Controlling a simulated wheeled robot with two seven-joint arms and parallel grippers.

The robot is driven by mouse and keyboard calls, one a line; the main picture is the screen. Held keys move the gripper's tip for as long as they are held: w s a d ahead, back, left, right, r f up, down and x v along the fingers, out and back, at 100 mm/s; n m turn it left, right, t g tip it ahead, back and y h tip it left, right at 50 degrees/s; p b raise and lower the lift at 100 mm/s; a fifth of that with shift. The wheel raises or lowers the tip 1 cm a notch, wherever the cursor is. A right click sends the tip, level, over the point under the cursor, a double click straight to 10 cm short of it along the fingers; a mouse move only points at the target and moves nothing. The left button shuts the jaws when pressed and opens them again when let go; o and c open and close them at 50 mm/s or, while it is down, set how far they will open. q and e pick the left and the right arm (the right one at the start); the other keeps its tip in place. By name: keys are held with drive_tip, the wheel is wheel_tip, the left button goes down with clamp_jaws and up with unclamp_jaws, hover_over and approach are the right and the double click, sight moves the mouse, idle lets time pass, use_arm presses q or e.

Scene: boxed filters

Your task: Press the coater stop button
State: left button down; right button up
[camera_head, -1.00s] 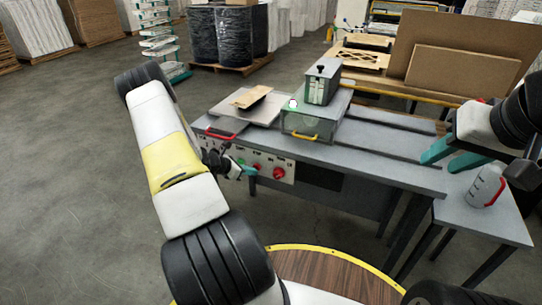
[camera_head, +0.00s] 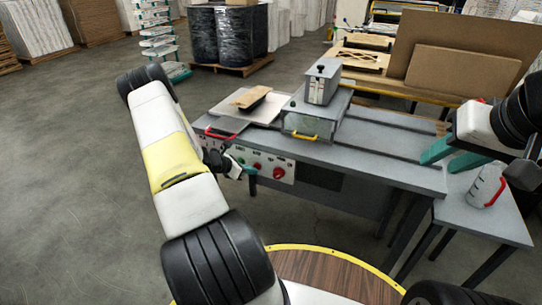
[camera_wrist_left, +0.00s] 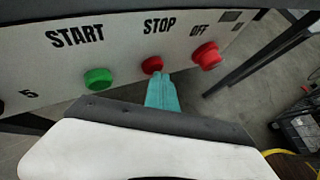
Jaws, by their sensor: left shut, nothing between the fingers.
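The coater's front control panel shows in the wrist view (camera_wrist_left: 120,45). It has a green START button (camera_wrist_left: 98,79), a small red STOP button (camera_wrist_left: 152,65) and a larger red OFF button (camera_wrist_left: 207,56). My left gripper (camera_wrist_left: 160,90) is shut and empty, its teal tips right at the lower edge of the STOP button, seemingly touching it. In the head view my left gripper (camera_head: 250,171) is at the panel, beside the large red button (camera_head: 279,173). My right gripper (camera_head: 450,156) is open and empty, over the right side of the table.
The grey coater table (camera_head: 375,155) carries a metal box with a yellow handle (camera_head: 303,137) and a plate with a brown piece (camera_head: 252,97). A jug with a red handle (camera_head: 485,186) stands on the low side table at right. Free floor lies to the left.

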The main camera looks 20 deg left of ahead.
use_arm(q)
drive_tip(key=shift+s, duration=0.85)
drive_tip(key=shift+s, duration=0.1)
drive_tip(key=shift+s+a, duration=0.15)
drive_tip(key=shift+s, duration=1.05)
drive_tip(key=shift+s+a, duration=0.1)
drive_tip(key=shift+s, duration=1.1)
drive_tip(key=shift+r, duration=0.15)
